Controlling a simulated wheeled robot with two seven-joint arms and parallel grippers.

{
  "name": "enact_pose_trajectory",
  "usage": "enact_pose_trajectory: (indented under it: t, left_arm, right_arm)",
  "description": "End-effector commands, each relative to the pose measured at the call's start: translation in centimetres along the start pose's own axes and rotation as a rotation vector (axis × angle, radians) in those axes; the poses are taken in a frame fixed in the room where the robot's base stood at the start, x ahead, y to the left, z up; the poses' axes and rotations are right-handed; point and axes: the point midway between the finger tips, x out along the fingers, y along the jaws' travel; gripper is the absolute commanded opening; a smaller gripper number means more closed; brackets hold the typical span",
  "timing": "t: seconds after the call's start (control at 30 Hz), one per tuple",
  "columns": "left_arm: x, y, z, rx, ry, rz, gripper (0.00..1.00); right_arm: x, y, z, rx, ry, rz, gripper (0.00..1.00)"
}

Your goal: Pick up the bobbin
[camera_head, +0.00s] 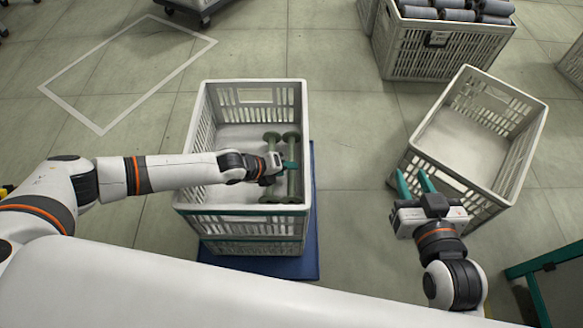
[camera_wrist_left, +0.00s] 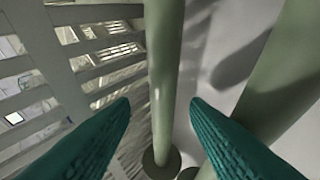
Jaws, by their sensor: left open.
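Two pale green bobbins lie side by side in the left crate (camera_head: 190,207), the right bobbin (camera_head: 292,186) near the crate's right wall and the left bobbin (camera_head: 271,137) partly hidden by my arm. My left gripper (camera_head: 287,166) is inside the crate at the middle of the right bobbin. In the left wrist view, its open teal fingers (camera_wrist_left: 160,108) stand on either side of one bobbin shaft (camera_wrist_left: 164,70), with gaps visible. Another shaft (camera_wrist_left: 268,85) is further right. My right gripper (camera_head: 412,177) is open and empty by the right crate.
The right crate (camera_head: 518,160) is empty. A crate (camera_head: 400,50) filled with grey cylinders stands at the back right. The left crate rests on a blue base (camera_head: 307,262). A green frame (camera_head: 535,268) is at the lower right. Floor between the two crates is clear.

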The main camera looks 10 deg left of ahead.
Motion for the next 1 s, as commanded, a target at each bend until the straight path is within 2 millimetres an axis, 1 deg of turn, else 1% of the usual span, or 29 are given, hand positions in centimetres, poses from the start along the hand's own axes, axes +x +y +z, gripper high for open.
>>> enact_pose_trajectory:
  t: [0.03,0.1,0.23,0.37,0.57,0.6,0.67,0.8,0.83,1.0]
  left_arm:
    - [0.8,-0.5,0.1,-0.001,0.0,-0.006,0.45]
    - [1.4,-0.5,0.1,-0.001,0.0,-0.007,0.45]
    - [2.1,-0.5,0.0,0.0,0.0,-0.008,0.45]
    - [2.4,-0.4,0.1,-0.001,-0.001,-0.009,0.45]
    - [2.4,-0.4,0.2,-0.001,-0.003,-0.009,0.45]
    - [2.4,-0.4,0.2,-0.001,-0.003,-0.009,0.35]
    - [2.4,-0.4,0.2,-0.001,-0.003,-0.008,0.26]
    - [2.4,-0.4,0.2,-0.002,-0.003,-0.008,0.03]
    - [2.4,-0.4,0.2,-0.001,-0.003,-0.008,0.0]
    - [2.3,-0.5,0.2,-0.001,-0.003,-0.008,0.0]
  right_arm:
    - [0.2,0.1,0.5,0.0,-0.05,0.003,0.33]
    - [0.3,0.3,1.6,0.001,-0.113,0.007,0.33]
    - [0.3,0.5,2.9,0.002,-0.192,0.012,0.33]
    - [0.2,0.6,3.4,0.003,-0.222,0.013,0.33]
    - [0.2,0.6,3.5,0.003,-0.223,0.013,0.33]
    - [0.2,0.6,3.5,0.003,-0.222,0.013,0.33]
    - [0.2,0.6,3.5,0.003,-0.222,0.013,0.33]
    - [0.2,0.5,3.5,0.003,-0.222,0.013,0.33]
    - [0.2,0.5,3.5,0.003,-0.222,0.013,0.33]
    - [0.2,0.5,3.5,0.003,-0.222,0.013,0.33]
